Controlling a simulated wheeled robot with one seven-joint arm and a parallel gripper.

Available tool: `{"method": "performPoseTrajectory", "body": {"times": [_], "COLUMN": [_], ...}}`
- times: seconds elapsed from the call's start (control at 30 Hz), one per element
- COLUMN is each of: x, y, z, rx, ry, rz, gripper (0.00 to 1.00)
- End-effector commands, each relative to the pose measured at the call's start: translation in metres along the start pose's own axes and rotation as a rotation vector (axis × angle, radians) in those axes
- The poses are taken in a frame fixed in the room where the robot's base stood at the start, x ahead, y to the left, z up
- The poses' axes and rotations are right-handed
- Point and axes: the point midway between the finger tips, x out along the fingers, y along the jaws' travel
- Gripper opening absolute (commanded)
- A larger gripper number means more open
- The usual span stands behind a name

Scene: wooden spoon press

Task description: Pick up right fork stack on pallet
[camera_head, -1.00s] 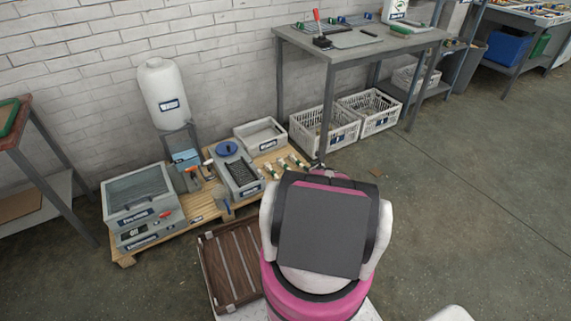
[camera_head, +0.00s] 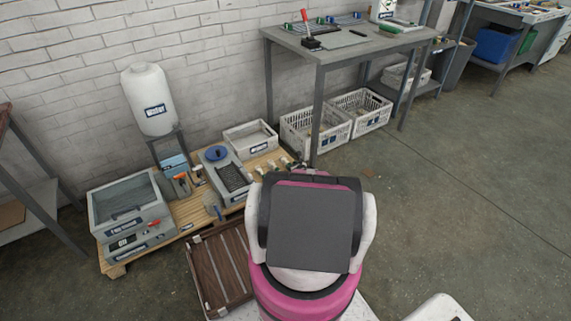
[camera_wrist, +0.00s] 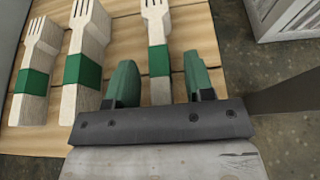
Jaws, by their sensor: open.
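Three pale wooden fork stacks with green bands lie side by side on the wooden pallet (camera_wrist: 187,102) in the wrist view: the left stack (camera_wrist: 36,60), the middle stack (camera_wrist: 88,45) and the right stack (camera_wrist: 157,30). My gripper (camera_wrist: 159,62) is open, with one green finger on each side of the right fork stack, and gaps show between. The stack's near end is hidden by the gripper's dark bar. In the head view, the pallet (camera_head: 115,271) stands by the wall and my arm covers part of its right end; the gripper is hidden there.
A white crate (camera_wrist: 285,15) stands to the right of the pallet in the wrist view. On the pallet are a white tray (camera_head: 250,140), a grey box with a blue round top (camera_head: 226,172) and a grey machine (camera_head: 130,215). A workbench (camera_head: 350,52) stands behind.

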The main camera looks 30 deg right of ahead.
Motion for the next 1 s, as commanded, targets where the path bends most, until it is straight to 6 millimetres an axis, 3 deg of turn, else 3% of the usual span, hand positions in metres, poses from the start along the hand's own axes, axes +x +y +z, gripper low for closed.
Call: {"method": "performPoseTrajectory", "body": {"times": [0.27, 0.4, 0.43, 1.0], "x": [0.0035, 0.0035, 0.0035, -0.0004], "y": [-0.0002, -0.0003, -0.0002, 0.0000], "z": [-0.0010, -0.0009, -0.0009, 0.0077], "rx": [0.000, 0.000, 0.000, 0.000], "ry": [0.000, 0.000, 0.000, -0.001], "rz": [-0.002, -0.002, -0.002, -0.002], "gripper": [0.48, 0.06, 0.00, 0.00]}}
